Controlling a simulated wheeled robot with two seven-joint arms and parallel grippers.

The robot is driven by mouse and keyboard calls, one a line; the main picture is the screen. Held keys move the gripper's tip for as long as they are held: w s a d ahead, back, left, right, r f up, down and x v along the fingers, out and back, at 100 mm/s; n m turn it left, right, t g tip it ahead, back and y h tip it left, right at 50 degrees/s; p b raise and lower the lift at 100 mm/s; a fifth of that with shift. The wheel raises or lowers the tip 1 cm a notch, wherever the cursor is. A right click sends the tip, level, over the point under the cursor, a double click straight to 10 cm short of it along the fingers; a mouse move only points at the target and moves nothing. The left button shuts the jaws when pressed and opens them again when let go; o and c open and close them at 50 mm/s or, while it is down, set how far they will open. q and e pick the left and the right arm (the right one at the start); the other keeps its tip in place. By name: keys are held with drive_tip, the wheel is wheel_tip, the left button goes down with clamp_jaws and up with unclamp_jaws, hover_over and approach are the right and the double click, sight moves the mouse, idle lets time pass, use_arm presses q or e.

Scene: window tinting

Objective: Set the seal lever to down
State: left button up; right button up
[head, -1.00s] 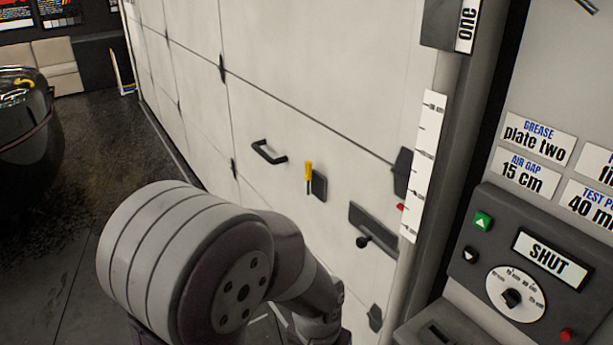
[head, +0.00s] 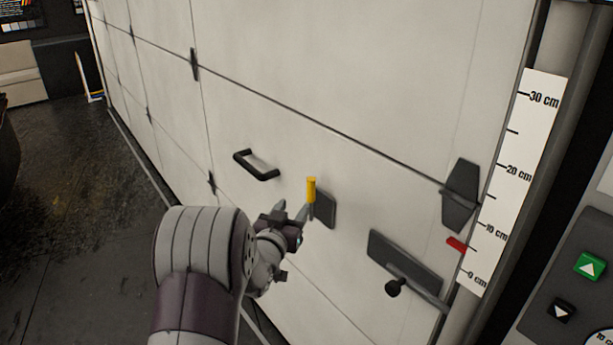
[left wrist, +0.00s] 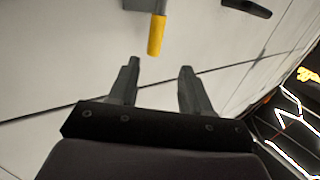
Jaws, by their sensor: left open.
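The lever with a yellow grip (head: 311,188) is on a dark plate (head: 325,208) on the pale panelled door. Its grip points up. My left gripper (head: 291,210) is open and empty, just left of and below the yellow grip in the head view. In the left wrist view the yellow grip (left wrist: 157,36) hangs from the top edge, beyond the open fingertips (left wrist: 159,68) and roughly in line with the gap between them. No contact shows. My right gripper is not in view.
A black pull handle (head: 257,165) is left of the lever. A dark bolt plate with a black knob (head: 393,287) is at lower right. A white centimetre scale (head: 515,180) with a red pointer (head: 456,244) stands at the door's right edge, beside a button panel (head: 560,285).

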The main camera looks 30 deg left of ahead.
sight(311, 183)
use_arm(q)
drive_tip(key=w, duration=0.3)
drive_tip(key=w+a+p, duration=0.1)
drive_tip(key=w, duration=0.2)
drive_tip(key=w+r+p, duration=0.1)
drive_tip(key=w, duration=0.2)
drive_tip(key=shift+w+a, duration=0.15)
drive_tip(key=shift+w, duration=0.2)
drive_tip(key=shift+w+r, duration=0.15)
drive_tip(key=shift+w, duration=0.4)
drive_tip(key=shift+w+a+f, duration=0.15)
drive_tip(key=shift+w+f, duration=0.05)
drive_tip(key=shift+w, duration=0.25)
drive_tip(key=shift+s+r, duration=0.1)
drive_tip(key=c, duration=0.4)
clamp_jaws()
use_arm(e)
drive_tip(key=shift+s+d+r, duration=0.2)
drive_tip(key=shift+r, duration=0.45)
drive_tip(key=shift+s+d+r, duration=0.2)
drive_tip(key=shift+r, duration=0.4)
